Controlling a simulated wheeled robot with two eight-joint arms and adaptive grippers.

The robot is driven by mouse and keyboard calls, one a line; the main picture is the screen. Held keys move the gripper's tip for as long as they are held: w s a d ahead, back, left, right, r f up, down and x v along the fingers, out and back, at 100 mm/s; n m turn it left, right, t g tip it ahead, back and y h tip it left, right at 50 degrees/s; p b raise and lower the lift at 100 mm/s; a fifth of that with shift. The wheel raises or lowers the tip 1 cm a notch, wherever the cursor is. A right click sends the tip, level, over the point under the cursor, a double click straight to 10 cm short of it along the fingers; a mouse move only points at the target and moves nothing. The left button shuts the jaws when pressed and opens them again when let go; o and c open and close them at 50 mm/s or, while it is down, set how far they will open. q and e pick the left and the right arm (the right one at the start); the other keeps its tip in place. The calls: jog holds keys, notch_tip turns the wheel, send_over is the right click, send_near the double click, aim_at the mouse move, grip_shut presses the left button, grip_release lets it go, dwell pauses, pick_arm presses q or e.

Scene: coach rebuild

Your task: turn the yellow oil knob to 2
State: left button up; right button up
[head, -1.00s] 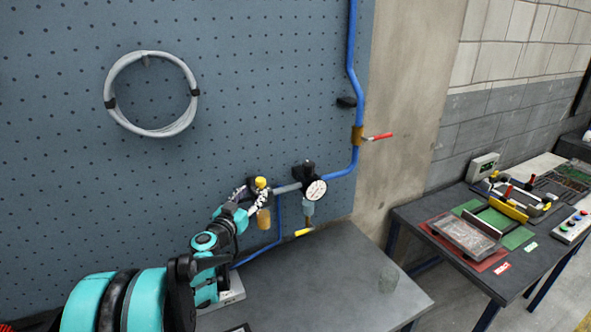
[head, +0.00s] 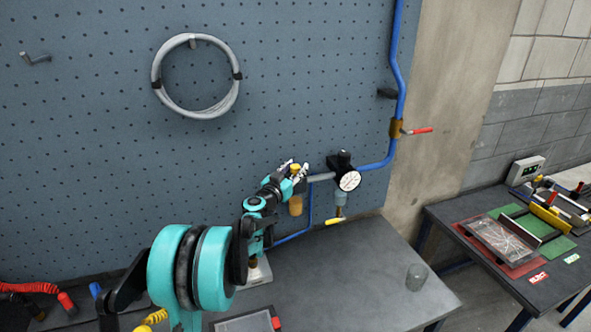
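The yellow oil knob (head: 296,168) tops the amber oil bowl (head: 296,206) on the pipe unit at the pegboard. My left gripper (head: 295,171) is at the knob, one finger to its left and one to its right. The fingers stand apart and look open; any contact with the knob is too small to make out. The knob's markings and its setting cannot be read at this size. My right gripper is out of view.
A round gauge (head: 349,181) and a blue pipe (head: 377,165) with a red-handled valve (head: 416,131) are right of the knob. A clear glass (head: 416,277) stands on the grey bench (head: 350,280). A coiled grey hose (head: 163,83) hangs above left.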

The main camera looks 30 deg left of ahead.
pick_arm(q)
grip_shut()
jog(key=shift+n+y, duration=0.3)
jog(key=shift+y, duration=0.2)
jog(key=shift+d+n+g+y+b, duration=0.1)
jog(key=shift+n+g+y+b, duration=0.4)
jog(key=shift+n+y, duration=1.15)
jog(key=n+g+y, duration=0.2)
jog(key=y, duration=0.1)
jog(key=n+g+y+b, duration=0.1)
jog(key=n+y, duration=0.1)
jog(key=y, duration=0.1)
jog(key=shift+w+g+y, duration=0.1)
jog(key=shift+g+y, duration=0.25)
jog(key=shift+g, duration=0.05)
jog(key=n+g+y, duration=0.3)
jog(key=g, duration=0.1)
jog(key=shift+n+y, duration=0.25)
jog(key=shift+y, duration=0.05)
jog(key=shift+n+g+y, duration=0.5)
jog(key=shift+n+g, duration=0.6)
jog(key=shift+g, duration=0.65)
jog(key=shift+n+g+y, duration=0.5)
jog(key=shift+n+g, duration=0.6)
jog(key=shift+g, duration=0.65)
jog(key=o, duration=0.5)
grip_release()
